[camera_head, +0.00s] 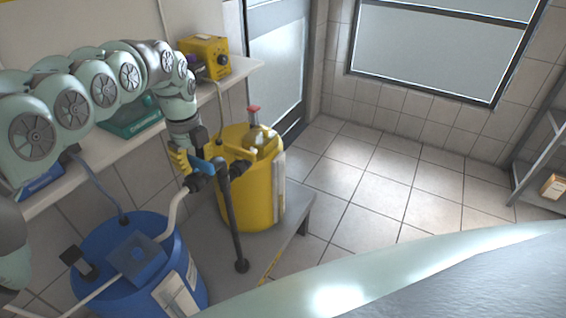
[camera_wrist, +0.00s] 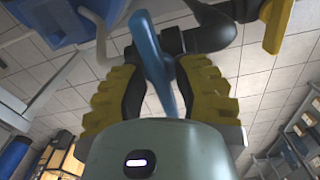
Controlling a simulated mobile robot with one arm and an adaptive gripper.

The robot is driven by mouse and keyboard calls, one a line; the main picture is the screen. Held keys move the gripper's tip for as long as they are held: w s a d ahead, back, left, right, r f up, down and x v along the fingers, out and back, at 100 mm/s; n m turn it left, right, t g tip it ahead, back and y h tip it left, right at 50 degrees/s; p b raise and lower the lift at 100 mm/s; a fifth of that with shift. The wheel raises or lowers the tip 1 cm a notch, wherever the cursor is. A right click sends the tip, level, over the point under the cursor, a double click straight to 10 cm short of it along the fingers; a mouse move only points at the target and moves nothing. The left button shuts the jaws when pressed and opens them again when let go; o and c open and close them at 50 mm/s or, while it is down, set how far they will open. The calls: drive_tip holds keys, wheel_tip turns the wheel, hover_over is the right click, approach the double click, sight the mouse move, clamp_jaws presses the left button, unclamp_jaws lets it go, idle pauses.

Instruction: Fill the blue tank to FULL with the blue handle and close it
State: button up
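The blue tank (camera_head: 188,262) stands at the lower left in the head view, with a pale hose running from its top to the dark valve pipe. The blue handle (camera_head: 203,167) is on that pipe, beside my gripper (camera_head: 186,165). In the wrist view the blue handle (camera_wrist: 152,55) lies between the two yellow-padded fingers of my gripper (camera_wrist: 157,88). The fingers stand apart on either side of it, with narrow gaps showing, so the gripper looks open around it. The tank's liquid level and FULL mark cannot be made out.
A yellow tank (camera_head: 262,190) stands right of the pipe post (camera_head: 232,225), with a yellow handle (camera_head: 236,151) close to the blue one. A shelf (camera_head: 235,72) behind carries a yellow device (camera_head: 205,56). The tiled floor at right is clear.

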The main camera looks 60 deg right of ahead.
sight(193, 158)
drive_tip(key=shift+o, duration=1)
drive_tip(key=shift+r, duration=0.15)
wheel_tip(193, 158, up, 12)
